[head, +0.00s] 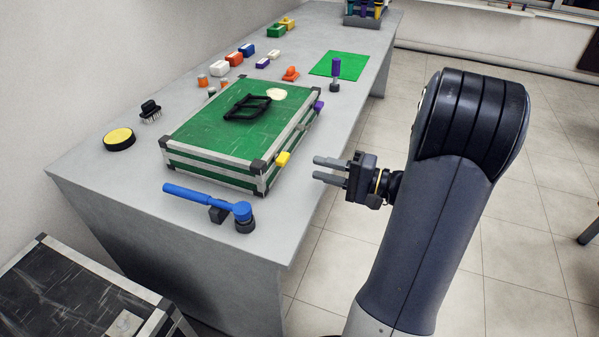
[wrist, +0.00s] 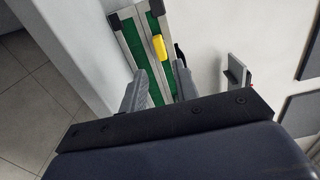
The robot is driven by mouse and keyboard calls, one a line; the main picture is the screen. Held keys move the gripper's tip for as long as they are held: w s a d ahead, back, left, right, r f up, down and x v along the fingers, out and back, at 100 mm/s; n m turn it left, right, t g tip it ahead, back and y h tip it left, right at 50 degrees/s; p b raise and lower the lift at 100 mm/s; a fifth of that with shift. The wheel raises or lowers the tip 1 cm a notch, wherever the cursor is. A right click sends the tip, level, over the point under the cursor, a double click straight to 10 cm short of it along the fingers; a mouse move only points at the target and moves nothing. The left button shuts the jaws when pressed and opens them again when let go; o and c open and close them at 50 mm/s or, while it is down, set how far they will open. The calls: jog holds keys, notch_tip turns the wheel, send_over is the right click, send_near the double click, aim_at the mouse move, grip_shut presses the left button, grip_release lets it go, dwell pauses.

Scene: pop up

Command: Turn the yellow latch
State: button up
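The yellow latch (head: 283,159) sits on the front side of a green case (head: 203,128) with silver edges and black corners. The case lies shut on the grey table. The latch also shows in the wrist view (wrist: 159,47), just beyond the fingertips and between their lines. My gripper (head: 316,168) is open and empty. It is to the right of the latch, apart from it, with its fingers pointing at the case. In the wrist view, the two fingers (wrist: 160,80) stand apart with the case beyond them.
A purple latch (head: 318,106) is farther along the same side of the case.

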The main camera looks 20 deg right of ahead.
aim_at(287, 160)
jog(key=shift+w+a, duration=0.3)
jog(key=shift+a, duration=0.1)
jog(key=x, duration=0.7)
jog(key=c, duration=0.6)
jog(key=m, duration=1.2)
jog(key=shift+m, duration=0.4)
jog(key=m, duration=0.5)
jog(key=o, duration=0.8)
jog(key=shift+o, duration=0.2)
